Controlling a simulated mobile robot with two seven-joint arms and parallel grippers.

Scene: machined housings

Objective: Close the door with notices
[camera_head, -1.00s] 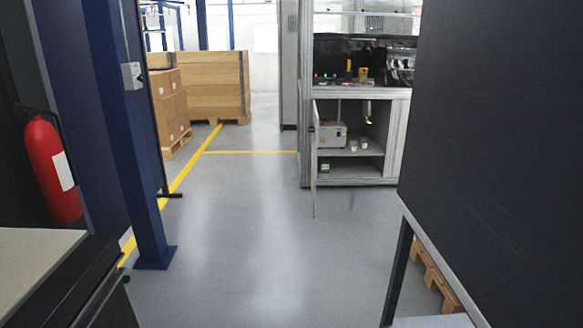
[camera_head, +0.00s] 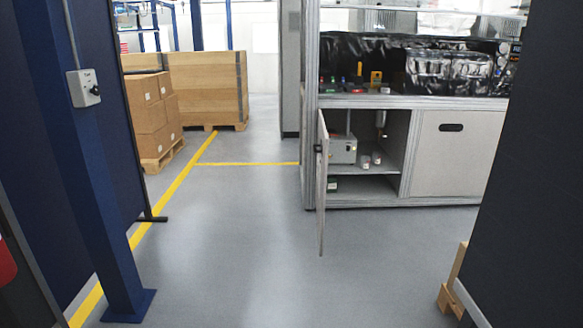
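A cabinet door (camera_head: 322,185) stands open, swung out toward me and seen almost edge-on. It hangs at the left side of the grey workbench cabinet (camera_head: 307,150). The open compartment holds a grey box-shaped device (camera_head: 342,150) and a few small items. A second cabinet door (camera_head: 450,152) with a dark handle is shut to the right. Neither of my grippers is in view.
A blue post (camera_head: 92,170) and dark partition stand at left. A black panel (camera_head: 535,180) blocks the right, with a wooden pallet (camera_head: 452,285) at its foot. Boxes (camera_head: 155,112) and a wooden crate (camera_head: 205,88) stand at back left. The middle floor is clear.

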